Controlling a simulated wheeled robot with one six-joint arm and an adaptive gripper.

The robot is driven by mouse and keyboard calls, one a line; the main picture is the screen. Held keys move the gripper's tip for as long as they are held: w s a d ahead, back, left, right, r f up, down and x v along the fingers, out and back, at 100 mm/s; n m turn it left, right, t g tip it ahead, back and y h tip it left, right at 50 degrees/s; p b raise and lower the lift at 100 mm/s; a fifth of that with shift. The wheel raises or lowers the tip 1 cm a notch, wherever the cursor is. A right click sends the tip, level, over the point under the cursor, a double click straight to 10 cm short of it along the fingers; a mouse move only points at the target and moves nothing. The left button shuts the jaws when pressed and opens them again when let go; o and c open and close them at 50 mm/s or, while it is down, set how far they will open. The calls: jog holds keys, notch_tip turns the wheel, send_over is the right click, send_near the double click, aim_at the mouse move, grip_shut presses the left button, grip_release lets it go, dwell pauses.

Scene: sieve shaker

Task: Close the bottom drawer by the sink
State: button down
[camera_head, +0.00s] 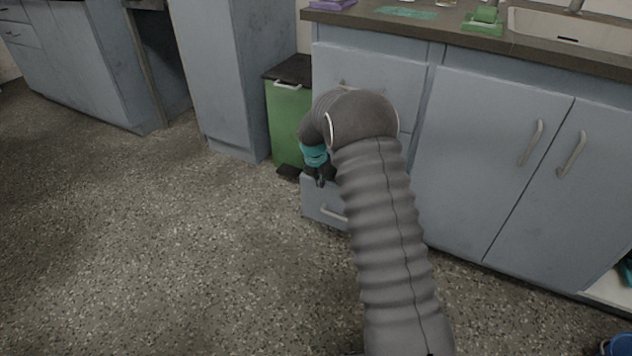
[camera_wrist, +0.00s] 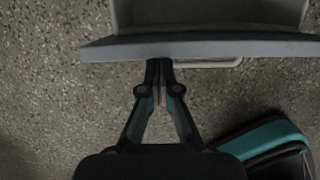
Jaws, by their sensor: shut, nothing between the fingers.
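The bottom drawer (camera_head: 312,203) is at the foot of the cabinet left of the sink (camera_head: 560,28), partly hidden behind my arm. It is pulled out: the wrist view shows its open inside behind the grey front panel (camera_wrist: 225,46). Its pale bar handle (camera_head: 335,213) also shows in the wrist view (camera_wrist: 222,64). My gripper (camera_head: 320,183) points down close to the drawer front. In the wrist view my gripper (camera_wrist: 160,66) is shut and empty, its tips at the outer face of the panel, left of the handle. I cannot tell whether they touch it.
A green bin (camera_head: 289,122) with a dark lid stands just left of the drawer cabinet. Closed cupboard doors (camera_head: 490,150) are to the right. The speckled floor (camera_head: 180,250) in front and to the left is clear. A blue object (camera_head: 618,345) is at the lower right.

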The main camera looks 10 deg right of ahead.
jog(key=shift+w+d, duration=0.15)
jog(key=shift+w, duration=0.3)
jog(key=shift+d, duration=0.1)
